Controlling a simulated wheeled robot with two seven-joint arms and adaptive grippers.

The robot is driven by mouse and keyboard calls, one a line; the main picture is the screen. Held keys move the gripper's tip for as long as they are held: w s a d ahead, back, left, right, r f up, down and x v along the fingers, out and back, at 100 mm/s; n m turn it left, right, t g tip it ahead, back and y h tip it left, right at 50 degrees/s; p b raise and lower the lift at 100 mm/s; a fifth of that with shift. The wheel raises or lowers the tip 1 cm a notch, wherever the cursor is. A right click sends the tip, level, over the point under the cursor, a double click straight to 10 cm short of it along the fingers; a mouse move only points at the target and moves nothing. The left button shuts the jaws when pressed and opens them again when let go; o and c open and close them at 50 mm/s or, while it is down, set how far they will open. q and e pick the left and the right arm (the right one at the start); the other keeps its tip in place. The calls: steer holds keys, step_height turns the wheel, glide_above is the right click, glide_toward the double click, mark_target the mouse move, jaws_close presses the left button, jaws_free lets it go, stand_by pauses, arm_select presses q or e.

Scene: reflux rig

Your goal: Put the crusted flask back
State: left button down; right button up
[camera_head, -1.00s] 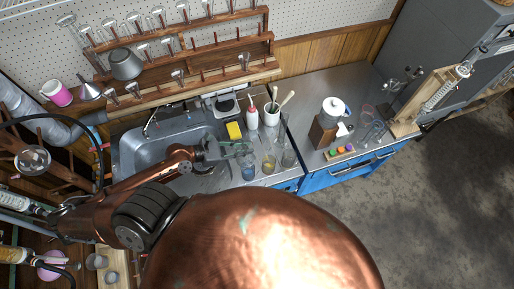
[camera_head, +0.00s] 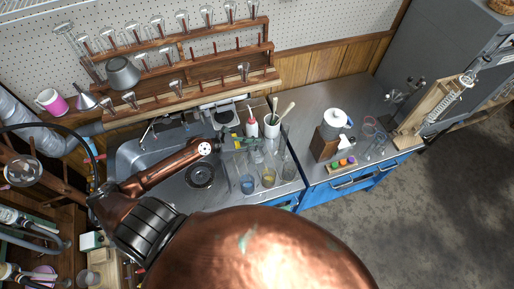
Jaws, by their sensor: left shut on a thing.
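My left gripper (camera_head: 240,145) is at the right side of the sink, below the wooden rack and just behind the glass beakers. It is shut on a clear glass flask (camera_head: 256,156), which is small and partly hidden by the fingers. I cannot make out any crust on it. The wooden drying rack (camera_head: 225,61) on the back wall has several glass flasks (camera_head: 182,20) on its pegs, and several pegs are bare. My right gripper is not in view.
A beaker with blue liquid (camera_head: 247,185), one with yellow liquid (camera_head: 268,178) and a tall clear one (camera_head: 289,166) stand close in front of the gripper. The sink (camera_head: 135,155) lies left.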

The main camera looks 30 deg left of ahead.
arm_select(q)
steer(key=shift+w+f+b, duration=0.2)
steer(key=shift+f+b, duration=0.1)
steer(key=shift+f, duration=0.65)
steer(key=shift+w+f+b, duration=0.15)
steer(key=shift+f+b, duration=0.15)
steer(key=shift+f, duration=0.75)
steer(key=c, duration=1.8)
jaws_free()
steer(key=v, duration=1.2)
steer(key=shift+s, duration=0.1)
steer(key=shift+s, duration=0.1)
